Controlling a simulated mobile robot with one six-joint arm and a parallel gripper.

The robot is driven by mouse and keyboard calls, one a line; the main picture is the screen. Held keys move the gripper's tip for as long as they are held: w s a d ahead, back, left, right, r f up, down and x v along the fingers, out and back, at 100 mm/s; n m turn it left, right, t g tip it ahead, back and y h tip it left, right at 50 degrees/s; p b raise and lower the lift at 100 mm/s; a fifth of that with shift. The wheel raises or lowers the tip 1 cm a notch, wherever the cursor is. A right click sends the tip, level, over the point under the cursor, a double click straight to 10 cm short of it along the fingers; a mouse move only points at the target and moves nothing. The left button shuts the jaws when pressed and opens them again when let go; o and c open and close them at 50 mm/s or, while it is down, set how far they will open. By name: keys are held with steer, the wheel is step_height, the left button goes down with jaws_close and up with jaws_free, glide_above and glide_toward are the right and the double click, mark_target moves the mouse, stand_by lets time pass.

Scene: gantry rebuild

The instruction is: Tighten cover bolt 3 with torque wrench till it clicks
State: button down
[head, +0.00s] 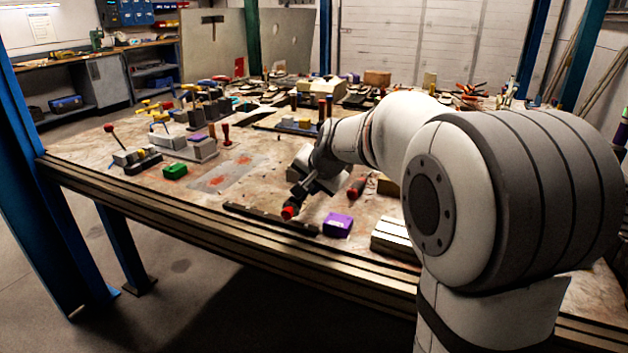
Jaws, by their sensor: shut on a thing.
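My gripper (306,187) is over the front middle of the table, pointing down. It is shut on a black tool with a red end (289,213), seen just below the jaws. I cannot tell from this view whether this is the torque wrench, or whether its end touches the table. My arm hides part of the table behind and to the right. Grey fixture blocks stand on the left half, one (185,148) with several knobbed parts. I cannot make out the cover or bolt 3.
A long dark bar (250,213) lies along the table's front edge, below my gripper. A purple box (337,225) and a red-and-black handle (357,187) lie to the right. A green box (175,171) lies left. A grey stained plate (228,178) lies flat between.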

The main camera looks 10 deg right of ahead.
steer(key=shift+w+a+r+p, duration=0.15)
steer(key=shift+a+r+p, duration=0.15)
steer(key=shift+p, duration=0.35)
